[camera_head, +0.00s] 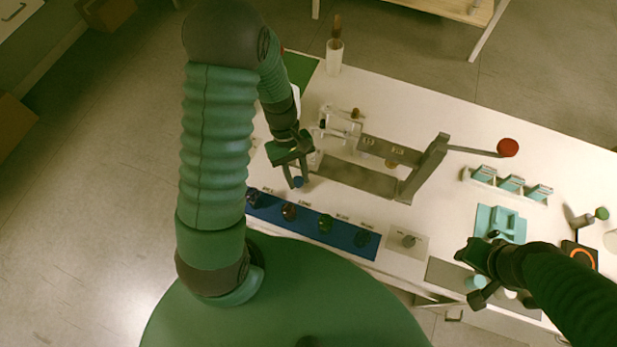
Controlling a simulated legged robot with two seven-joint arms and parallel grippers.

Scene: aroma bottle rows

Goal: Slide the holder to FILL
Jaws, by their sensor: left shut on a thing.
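My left gripper (296,178) is at the left end of the grey press station (360,178), with its fingers closed around a small blue knob (298,182). The station has a grey upright and a lever with a red ball (508,147) on the right. Small labels on its upper bar are too blurred to read. My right gripper (470,275) is open at the lower right, its fingers apart above the table's front edge.
A blue strip (305,219) with several coloured knobs or bottle tops runs along the front edge. Teal blocks (500,222), a rack (510,184) and a tall pale cup (334,55) stand on the white table (420,110).

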